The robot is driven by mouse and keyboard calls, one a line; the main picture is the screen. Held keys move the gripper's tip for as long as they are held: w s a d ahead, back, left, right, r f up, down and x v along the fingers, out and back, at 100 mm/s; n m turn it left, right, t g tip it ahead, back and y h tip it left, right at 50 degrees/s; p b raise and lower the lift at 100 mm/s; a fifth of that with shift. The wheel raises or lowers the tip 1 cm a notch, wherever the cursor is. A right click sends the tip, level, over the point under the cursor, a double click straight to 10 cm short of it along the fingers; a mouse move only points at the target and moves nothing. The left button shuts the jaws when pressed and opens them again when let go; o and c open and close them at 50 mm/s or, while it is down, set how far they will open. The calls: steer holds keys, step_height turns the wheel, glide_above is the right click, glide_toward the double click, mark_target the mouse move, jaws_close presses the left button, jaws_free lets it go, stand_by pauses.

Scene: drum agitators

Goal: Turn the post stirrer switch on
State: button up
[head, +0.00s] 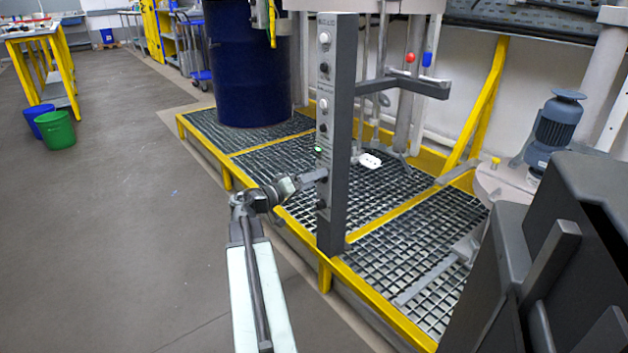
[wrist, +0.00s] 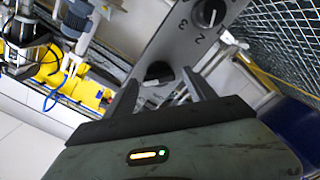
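The grey post (head: 338,130) stands upright at the front of the grated platform, with a column of knobs and buttons on its left face. A small green light (head: 318,149) shows on it. My gripper (head: 318,176) is at the lower part of that face. In the wrist view my gripper (wrist: 160,80) is open, with a black knob (wrist: 158,70) in line between its fingertips. I cannot tell whether the fingers touch it. A second knob (wrist: 208,13), with numbers beside it, sits further along the panel. Which one is the stirrer switch is not readable.
A dark blue drum (head: 248,65) stands on the yellow-edged grating (head: 390,205) behind the post. A grey bracket (head: 405,83) juts right from the post. Green (head: 57,130) and blue (head: 38,120) bins stand at left. The floor between is clear.

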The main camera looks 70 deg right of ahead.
steer(key=v, duration=0.7)
steer(key=shift+w+a, duration=0.2)
steer(key=shift+a, duration=0.15)
